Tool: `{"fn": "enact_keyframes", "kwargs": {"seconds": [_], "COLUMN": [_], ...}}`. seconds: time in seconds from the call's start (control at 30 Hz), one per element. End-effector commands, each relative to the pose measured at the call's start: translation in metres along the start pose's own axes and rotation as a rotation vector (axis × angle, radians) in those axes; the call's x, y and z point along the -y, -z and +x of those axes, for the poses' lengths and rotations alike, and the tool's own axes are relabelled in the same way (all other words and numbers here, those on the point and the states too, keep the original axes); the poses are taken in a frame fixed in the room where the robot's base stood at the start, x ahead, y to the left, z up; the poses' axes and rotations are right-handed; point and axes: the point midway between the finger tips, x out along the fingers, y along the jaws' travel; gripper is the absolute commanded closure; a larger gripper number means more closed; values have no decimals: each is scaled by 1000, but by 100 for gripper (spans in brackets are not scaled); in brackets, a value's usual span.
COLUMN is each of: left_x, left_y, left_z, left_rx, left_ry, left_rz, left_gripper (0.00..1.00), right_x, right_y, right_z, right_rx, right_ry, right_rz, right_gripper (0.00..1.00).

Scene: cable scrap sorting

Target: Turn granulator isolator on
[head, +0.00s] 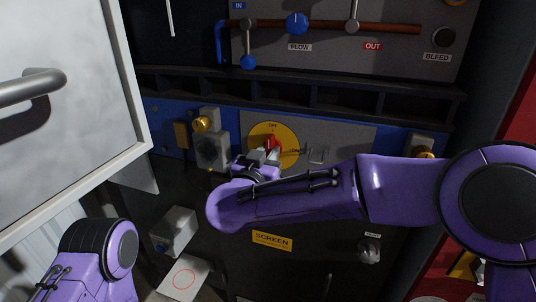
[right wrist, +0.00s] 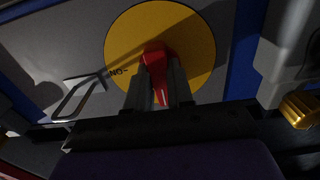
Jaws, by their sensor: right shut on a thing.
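The isolator is a round yellow plate (head: 287,133) on the grey panel, with a red handle (head: 272,141) at its middle. OFF is printed at the plate's top in the head view, and the handle points up roughly toward it. My right gripper (head: 266,155) is at the plate, its two fingers shut on either side of the red handle. The right wrist view shows the handle (right wrist: 155,63) between the fingers (right wrist: 160,85), with a white mark on it. The ON marking shows at the yellow plate's left edge (right wrist: 185,30) there. My left gripper is out of view.
A wire-like bracket (head: 318,155) sticks out right of the plate. A grey box with a gold knob (head: 202,124) is to its left. A shelf ledge (head: 300,95) runs above. A white door with a handle (head: 35,87) stands open at left.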

Motion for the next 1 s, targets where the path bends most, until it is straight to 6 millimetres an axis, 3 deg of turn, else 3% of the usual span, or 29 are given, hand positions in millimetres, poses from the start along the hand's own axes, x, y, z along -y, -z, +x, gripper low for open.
{"fn": "enact_keyframes", "kwargs": {"seconds": [0.37,1.0], "left_x": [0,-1], "left_y": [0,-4], "left_z": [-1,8], "left_rx": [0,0], "left_ry": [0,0], "left_rz": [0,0], "left_gripper": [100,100], "right_x": [0,-1], "right_y": [0,-2], "right_z": [0,0], "right_rx": [-1,0], "right_ry": [-1,-1], "right_rz": [109,688], "right_gripper": [100,100]}}
